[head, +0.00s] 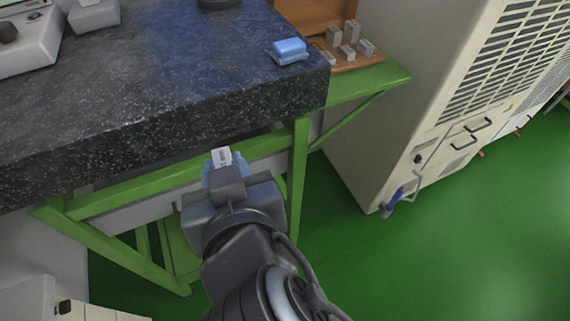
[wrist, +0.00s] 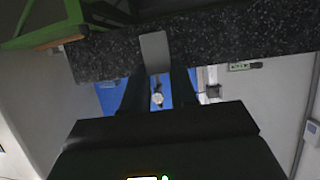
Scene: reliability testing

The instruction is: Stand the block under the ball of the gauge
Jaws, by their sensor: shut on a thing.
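My gripper (head: 222,166) is shut on a small grey block (head: 221,156), held in front of the stone table's front edge. The block's upper face is pale with faint marks. In the wrist view the block (wrist: 154,52) sits between the fingertips and sticks out past them, with the dark stone behind it. A small round pale thing (wrist: 157,99) shows between the fingers; I cannot tell whether it is the gauge's dial. The gauge and its ball are not clearly visible in the head view.
The speckled black stone table (head: 150,90) stands on a green frame (head: 299,170). A folded blue cloth (head: 289,47) lies near its right corner. A wooden case (head: 372,62) with several grey blocks stands beyond that. A beige cabinet (head: 400,110) stands at right. The middle tabletop is clear.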

